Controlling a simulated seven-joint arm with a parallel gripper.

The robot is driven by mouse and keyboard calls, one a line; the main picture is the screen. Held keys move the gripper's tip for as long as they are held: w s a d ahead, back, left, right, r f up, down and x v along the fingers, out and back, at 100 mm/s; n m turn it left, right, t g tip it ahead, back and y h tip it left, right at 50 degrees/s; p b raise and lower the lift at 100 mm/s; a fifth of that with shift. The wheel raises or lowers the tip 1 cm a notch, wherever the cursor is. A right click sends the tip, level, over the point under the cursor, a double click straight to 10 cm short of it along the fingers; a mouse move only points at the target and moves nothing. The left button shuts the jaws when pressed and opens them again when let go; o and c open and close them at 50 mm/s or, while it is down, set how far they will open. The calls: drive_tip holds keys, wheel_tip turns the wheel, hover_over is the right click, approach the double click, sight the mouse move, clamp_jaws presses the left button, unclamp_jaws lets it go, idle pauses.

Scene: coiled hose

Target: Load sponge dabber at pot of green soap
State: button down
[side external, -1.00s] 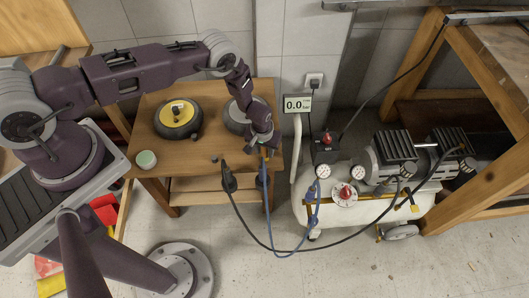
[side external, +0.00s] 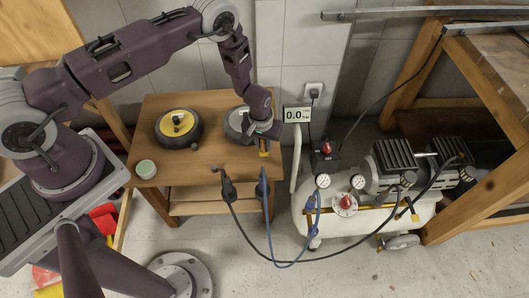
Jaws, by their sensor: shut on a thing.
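The pot of green soap (side external: 146,169) is a small round pot with a pale green top, at the left front corner of the wooden table. My gripper (side external: 263,142) is at the table's right edge, well to the right of the pot. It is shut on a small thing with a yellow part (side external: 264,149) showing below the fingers. This looks like the sponge dabber, but it is too small to be sure, and the fingers hide its upper part.
A black wheel with a yellow hub (side external: 179,127) and a grey-hubbed wheel (side external: 234,124) lie on the table (side external: 205,168). Black and blue hoses hang at its front right, running to the white compressor (side external: 415,207). Open table lies between pot and gripper.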

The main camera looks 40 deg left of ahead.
drive_tip(key=s+a+g, duration=0.1)
drive_tip(key=s+a, duration=0.5)
drive_tip(key=a, duration=0.3)
drive_tip(key=s+a+g+y, duration=0.1)
drive_tip(key=s+a, duration=0.5)
drive_tip(key=a, duration=0.3)
drive_tip(key=s+a+g, duration=0.1)
drive_tip(key=s+a, duration=0.5)
drive_tip(key=a, duration=0.3)
drive_tip(key=s+a, duration=0.4)
drive_tip(key=s, duration=0.6)
drive_tip(key=shift+g, duration=0.3)
drive_tip(key=shift+w+d+x, duration=0.1)
drive_tip(key=shift+x, duration=0.75)
drive_tip(key=shift+w+d+x, duration=0.1)
drive_tip(key=shift+d+x, duration=0.05)
drive_tip(key=shift+x, duration=0.7)
drive_tip(key=shift+w+d+x, duration=0.1)
drive_tip(key=shift+w+x, duration=0.05)
drive_tip(key=shift+x, duration=0.7)
drive_tip(key=shift+f, duration=0.55)
drive_tip(key=s+a+v, duration=0.1)
drive_tip(key=v, duration=0.5)
drive_tip(key=shift+r, duration=0.55)
drive_tip(key=shift+s+d, duration=0.1)
drive_tip(key=shift+d, duration=0.05)
